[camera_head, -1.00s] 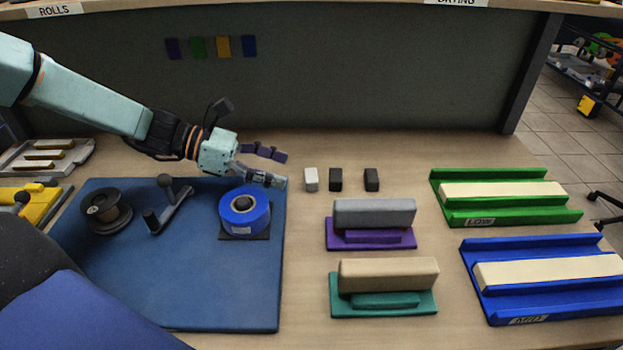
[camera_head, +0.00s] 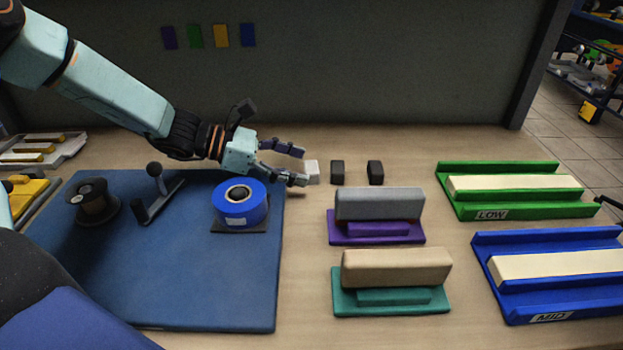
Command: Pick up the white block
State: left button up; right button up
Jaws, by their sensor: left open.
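The small white block (camera_head: 312,172) stands upright on the table, at the left end of a row with two black blocks. My left gripper (camera_head: 304,166) comes in from the left and is open. Its two fingers point right, one toward the back and one toward the front. The fingertips are right at the white block's left side, and the front fingertip overlaps the block's lower left edge in the picture. I cannot tell whether it touches. My right gripper is not in view.
Two black blocks (camera_head: 337,173) (camera_head: 375,173) stand to the right. A blue tape roll (camera_head: 239,204) sits on the blue mat (camera_head: 200,290) below my left gripper. Purple (camera_head: 376,229) and teal (camera_head: 390,300) holders are in front. Green (camera_head: 515,209) and blue (camera_head: 500,305) trays lie at right.

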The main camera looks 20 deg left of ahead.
pick_arm(q)
jog(key=shift+w+d+f, duration=0.35)
jog(key=shift+d, duration=0.05)
jog(key=shift+w+f, duration=0.25)
jog(key=shift+w, duration=0.25)
jog(key=shift+s+d+r, duration=0.1)
jog(key=shift+s+r, duration=0.2)
jog(key=shift+s, duration=0.1)
jog(key=shift+c, duration=0.6)
jog(key=shift+w+f, duration=0.2)
jog(key=shift+w, duration=0.1)
jog(key=c, duration=0.6)
jog(key=shift+s+r, duration=0.15)
jog(key=shift+s, duration=0.05)
jog(key=c, duration=0.4)
jog(key=shift+w, duration=0.1)
